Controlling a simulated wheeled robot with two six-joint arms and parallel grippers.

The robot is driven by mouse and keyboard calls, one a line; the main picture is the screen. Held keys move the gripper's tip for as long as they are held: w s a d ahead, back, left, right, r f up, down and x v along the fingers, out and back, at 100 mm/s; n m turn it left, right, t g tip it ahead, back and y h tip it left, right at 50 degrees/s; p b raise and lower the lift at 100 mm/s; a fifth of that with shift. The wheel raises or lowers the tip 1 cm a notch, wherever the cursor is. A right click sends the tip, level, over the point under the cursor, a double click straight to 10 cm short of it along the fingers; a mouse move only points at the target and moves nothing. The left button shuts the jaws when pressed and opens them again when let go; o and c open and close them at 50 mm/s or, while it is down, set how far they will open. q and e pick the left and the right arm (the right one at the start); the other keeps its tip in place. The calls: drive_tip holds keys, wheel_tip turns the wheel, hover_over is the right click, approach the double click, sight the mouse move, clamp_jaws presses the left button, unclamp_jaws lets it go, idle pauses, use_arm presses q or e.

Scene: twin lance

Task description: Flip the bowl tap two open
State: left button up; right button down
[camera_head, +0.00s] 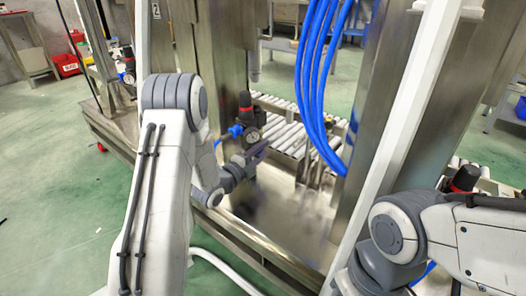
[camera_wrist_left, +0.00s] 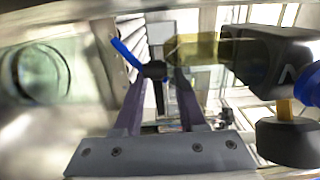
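In the left wrist view a small tap with a blue lever (camera_wrist_left: 127,52) and a dark body (camera_wrist_left: 153,71) shows at the fingertips of my left gripper (camera_wrist_left: 160,78). The fingers stand apart, with the dark body seen between or just beyond their tips; I cannot tell whether they touch it. The lever slants up and left. In the head view my left gripper (camera_head: 260,151) is just below a black regulator with a red top and a gauge (camera_head: 247,117). The tap cannot be made out there. My right gripper is outside the view.
In the wrist view a black unit (camera_wrist_left: 268,55) with a yellowish bowl (camera_wrist_left: 196,48) lies close at the right. Blue hoses (camera_head: 315,80) hang right of the left gripper. A second red-topped regulator (camera_head: 465,179) is at the right. Metal posts (camera_head: 222,60) and a roller conveyor (camera_head: 290,137) surround the area.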

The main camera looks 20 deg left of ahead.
use_arm(q)
drive_tip(key=p+v, duration=0.3)
drive_tip(key=v, duration=0.7)
drive_tip(key=shift+s+p, duration=0.15)
drive_tip(key=shift+p, duration=0.2)
drive_tip(key=shift+a, duration=0.1)
